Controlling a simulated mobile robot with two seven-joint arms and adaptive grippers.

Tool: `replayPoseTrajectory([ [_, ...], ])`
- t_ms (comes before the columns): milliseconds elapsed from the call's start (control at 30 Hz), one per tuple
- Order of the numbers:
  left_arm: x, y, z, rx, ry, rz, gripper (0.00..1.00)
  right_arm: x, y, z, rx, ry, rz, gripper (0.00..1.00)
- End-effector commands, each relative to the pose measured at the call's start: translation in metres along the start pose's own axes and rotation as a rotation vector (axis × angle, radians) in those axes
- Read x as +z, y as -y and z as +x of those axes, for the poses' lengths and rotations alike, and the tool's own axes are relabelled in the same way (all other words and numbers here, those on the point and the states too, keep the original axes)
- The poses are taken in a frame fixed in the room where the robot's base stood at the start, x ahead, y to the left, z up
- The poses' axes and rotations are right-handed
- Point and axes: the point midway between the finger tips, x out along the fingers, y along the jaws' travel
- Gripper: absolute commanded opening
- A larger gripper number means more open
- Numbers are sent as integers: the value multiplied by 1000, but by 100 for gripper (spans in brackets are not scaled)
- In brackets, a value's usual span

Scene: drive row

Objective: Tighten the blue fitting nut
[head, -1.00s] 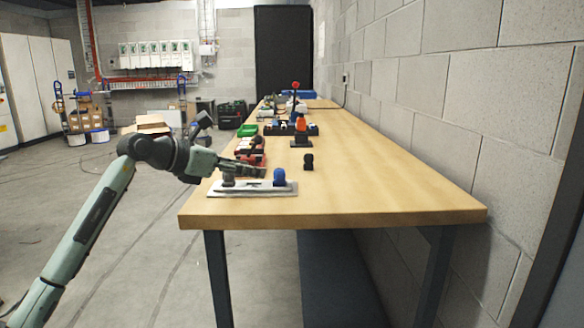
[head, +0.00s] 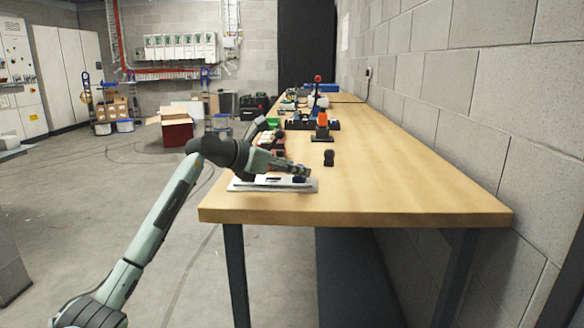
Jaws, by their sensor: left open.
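The blue fitting nut (head: 299,180) is at the right end of a light metal plate (head: 245,187) near the table's front left edge. Only a small dark blue part of it shows, below the fingers. My left gripper (head: 302,172) reaches in from the left over the plate, with its fingers at the nut. It is open. I cannot tell whether the fingers touch the nut or are around it. The gripper and arm hide most of the dark fitting on the plate's left part. My right gripper is not in view.
A small black knob-like part (head: 329,158) stands right of the plate. Behind it are an orange-and-black device (head: 322,125) and several other parts along the wooden table (head: 400,190). The table's right side is clear up to the block wall (head: 480,110).

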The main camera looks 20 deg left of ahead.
Motion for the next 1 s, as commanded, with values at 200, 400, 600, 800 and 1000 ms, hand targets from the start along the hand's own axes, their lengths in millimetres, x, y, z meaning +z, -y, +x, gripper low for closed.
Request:
replayPoseTrajectory([
  [200,0,0,0,0,0,0,31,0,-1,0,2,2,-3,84],
  [400,0,0,0,0,0,0,7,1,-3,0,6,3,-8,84],
  [600,-1,-1,0,-13,-2,6,0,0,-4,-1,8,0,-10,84],
  [800,-2,-6,0,-119,-5,49,0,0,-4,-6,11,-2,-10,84],
  [1000,-1,-7,1,-234,-4,94,0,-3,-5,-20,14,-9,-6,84],
])
